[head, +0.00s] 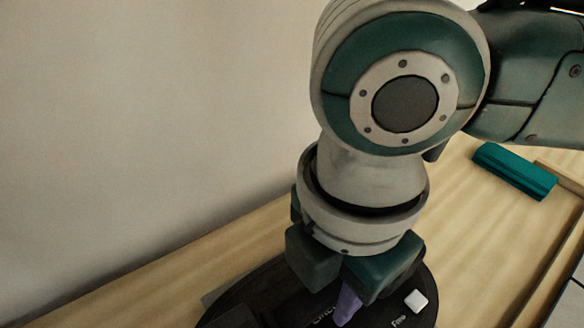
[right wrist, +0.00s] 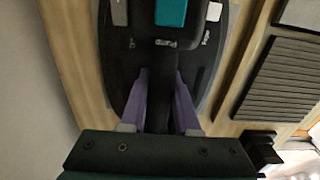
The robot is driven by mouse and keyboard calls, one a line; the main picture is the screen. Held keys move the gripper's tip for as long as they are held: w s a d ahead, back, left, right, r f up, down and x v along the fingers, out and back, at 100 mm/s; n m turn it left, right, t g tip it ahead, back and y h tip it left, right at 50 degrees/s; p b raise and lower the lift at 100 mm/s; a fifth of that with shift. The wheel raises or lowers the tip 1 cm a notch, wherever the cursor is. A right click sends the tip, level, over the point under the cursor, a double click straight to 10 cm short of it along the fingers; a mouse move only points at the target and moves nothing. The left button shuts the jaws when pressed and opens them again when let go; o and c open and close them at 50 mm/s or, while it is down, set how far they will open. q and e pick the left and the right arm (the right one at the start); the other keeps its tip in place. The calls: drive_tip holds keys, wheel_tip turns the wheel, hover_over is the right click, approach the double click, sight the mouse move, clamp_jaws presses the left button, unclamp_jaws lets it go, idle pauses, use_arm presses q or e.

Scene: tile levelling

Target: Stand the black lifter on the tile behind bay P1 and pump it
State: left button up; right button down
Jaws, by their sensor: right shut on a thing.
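The black lifter (head: 270,295) is a dark oval body with pale lettering and a white button at the bottom of the head view, partly hidden by my arm. In the right wrist view the lifter (right wrist: 205,70) shows a teal part between a grey pad and a white pad. My right gripper (right wrist: 161,88) is shut on the lifter's black bar, with a purple finger on each side. In the head view my right gripper (head: 347,303) points down at the lifter. I cannot tell whether the lifter touches the surface below. Bay P1 cannot be made out. My left gripper is not in view.
A teal block (head: 515,170) lies on the wooden surface (head: 480,235) at the right, near a raised wooden edge. A plain pale wall stands at the left. In the right wrist view a dark ribbed panel (right wrist: 280,78) lies right of the lifter.

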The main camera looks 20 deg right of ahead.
drive_tip(key=c, duration=0.8)
unclamp_jaws()
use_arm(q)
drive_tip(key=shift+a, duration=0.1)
use_arm(e)
drive_tip(key=shift+o, duration=1.2)
